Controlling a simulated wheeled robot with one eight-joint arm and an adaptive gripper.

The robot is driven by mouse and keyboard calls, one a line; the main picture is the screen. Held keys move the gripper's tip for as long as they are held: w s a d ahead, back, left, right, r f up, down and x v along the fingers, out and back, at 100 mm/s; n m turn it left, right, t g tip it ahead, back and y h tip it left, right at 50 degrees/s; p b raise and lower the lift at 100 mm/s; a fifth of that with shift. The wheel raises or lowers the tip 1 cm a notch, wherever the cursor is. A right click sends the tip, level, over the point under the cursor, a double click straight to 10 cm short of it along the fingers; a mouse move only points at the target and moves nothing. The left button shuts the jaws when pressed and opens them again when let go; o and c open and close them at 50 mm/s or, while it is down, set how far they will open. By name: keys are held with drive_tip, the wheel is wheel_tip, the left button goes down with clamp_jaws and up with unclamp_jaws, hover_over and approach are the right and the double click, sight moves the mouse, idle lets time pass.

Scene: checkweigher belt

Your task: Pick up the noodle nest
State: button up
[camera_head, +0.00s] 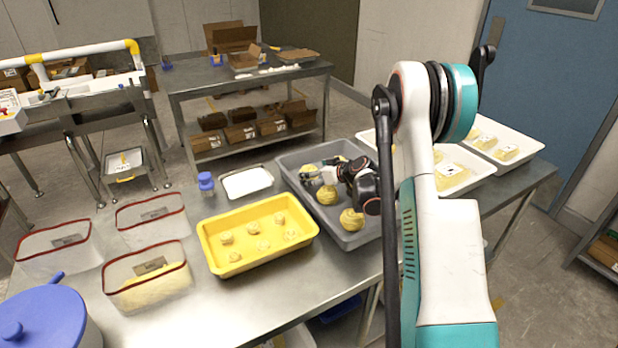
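Round yellow noodle nests lie in a deep grey tray (289,169) at the middle of the table. One nest (351,219) sits near the front of the tray, another nest (327,196) lies behind it, and a third nest (308,171) is farther back. My gripper (308,177) reaches into the space over the tray from the right, its dark fingers pointing left, close to the middle and back nests. Whether it touches either nest is not clear. The fingers are small and overlap the nests, so their opening cannot be made out. My arm hides the tray's right side.
A yellow tray (216,221) with several small pale pieces stands left of the grey tray. Red-rimmed clear bins (150,290) stand at left. White trays (524,142) with packs are at right.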

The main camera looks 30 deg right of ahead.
drive_tip(key=shift+x, duration=1.15)
drive_tip(key=shift+s, duration=0.1)
drive_tip(key=c, duration=1.2)
drive_tip(key=shift+r, duration=0.15)
